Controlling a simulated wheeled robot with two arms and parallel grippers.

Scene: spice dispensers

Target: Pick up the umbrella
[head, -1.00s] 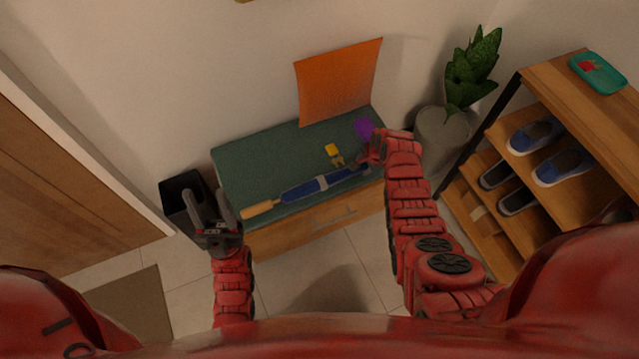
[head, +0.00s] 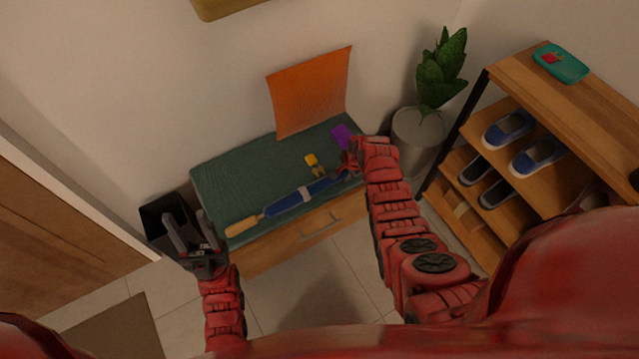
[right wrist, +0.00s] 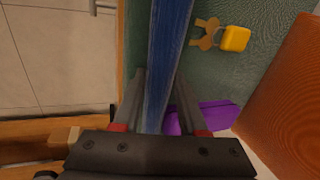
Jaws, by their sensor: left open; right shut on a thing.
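The blue umbrella (head: 290,201) with a light wooden handle (head: 243,226) lies along the front of the green-topped bench (head: 222,178). In the right wrist view the umbrella (right wrist: 166,50) runs between my right gripper's fingers. My right gripper (head: 345,168) is shut on the umbrella near its right end; in the wrist view its fingers (right wrist: 158,95) stand on both sides of the blue cloth. I cannot tell whether the umbrella is lifted off the bench. My left gripper (head: 188,232) is open and empty, in front of the black bin at the bench's left.
A yellow-tagged item (head: 313,162) and a purple thing (head: 341,137) lie on the bench near my right gripper. An orange sheet (head: 311,92) stands behind. A black bin (head: 164,220) is left, a potted plant (head: 418,135) and shoe rack (head: 520,110) right.

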